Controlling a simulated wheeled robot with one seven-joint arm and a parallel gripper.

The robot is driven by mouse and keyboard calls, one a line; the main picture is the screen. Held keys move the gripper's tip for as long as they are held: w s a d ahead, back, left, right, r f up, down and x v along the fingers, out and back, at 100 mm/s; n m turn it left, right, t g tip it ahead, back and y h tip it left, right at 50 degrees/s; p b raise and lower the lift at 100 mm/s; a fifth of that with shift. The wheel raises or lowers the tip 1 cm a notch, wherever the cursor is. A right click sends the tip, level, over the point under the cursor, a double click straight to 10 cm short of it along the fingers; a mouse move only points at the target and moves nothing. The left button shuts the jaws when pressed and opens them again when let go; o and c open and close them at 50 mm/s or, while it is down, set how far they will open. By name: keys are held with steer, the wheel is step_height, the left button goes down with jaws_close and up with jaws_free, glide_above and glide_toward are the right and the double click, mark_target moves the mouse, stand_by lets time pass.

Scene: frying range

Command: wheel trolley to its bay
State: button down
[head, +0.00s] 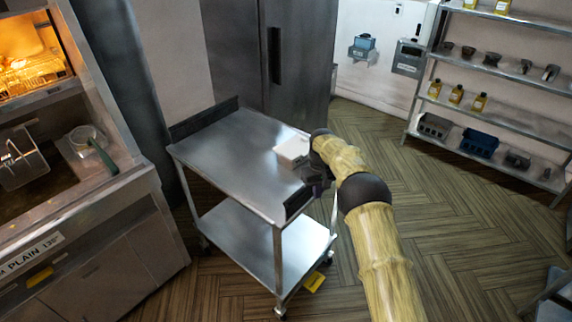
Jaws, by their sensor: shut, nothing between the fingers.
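The steel trolley (225,150) stands on the floor left of the picture's middle, in the head view. It has a flat top, a lower shelf (255,243), dark raised ends and castors. My gripper (318,188) is shut with nothing in it, at the trolley's right end beside its dark end piece (299,201). My wrist partly hides that end, and I cannot tell whether the fingers touch it. A pale block (292,149) shows over the top's right edge next to my wrist. No bay marking is clearly identifiable.
A frying station (85,230) stands close on the left. A tall dark cabinet (300,60) is behind the trolley. A shelf rack (500,120) with bottles and bins stands at the right. A small yellow piece (314,281) lies by the front castor.

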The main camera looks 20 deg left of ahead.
step_height(320, 180, up, 7)
steer(key=p, duration=0.3)
steer(key=shift+f+p, duration=0.15)
steer(key=shift+p, duration=0.25)
stand_by(0.3)
steer(key=s+d+r+m+t, duration=0.1)
steer(key=s+d+r+m, duration=0.1)
steer(key=s+d+r, duration=0.45)
steer(key=s+d+r+m, duration=0.1)
steer(key=s+d+r, duration=0.25)
steer(key=d, duration=0.65)
steer(key=s+d+m, duration=0.1)
steer(key=s+d, duration=0.3)
steer(key=s, duration=0.3)
steer(key=s+d+r+m+t, duration=0.1)
steer(key=s+d, duration=0.3)
steer(key=s, duration=0.4)
steer(key=s+d+m+b, duration=0.1)
steer(key=s+d+m, duration=0.1)
steer(key=s, duration=0.6)
steer(key=shift+s+d+r+m+t, duration=0.2)
steer(key=shift+d+m+t, duration=0.1)
steer(key=shift+d, duration=0.6)
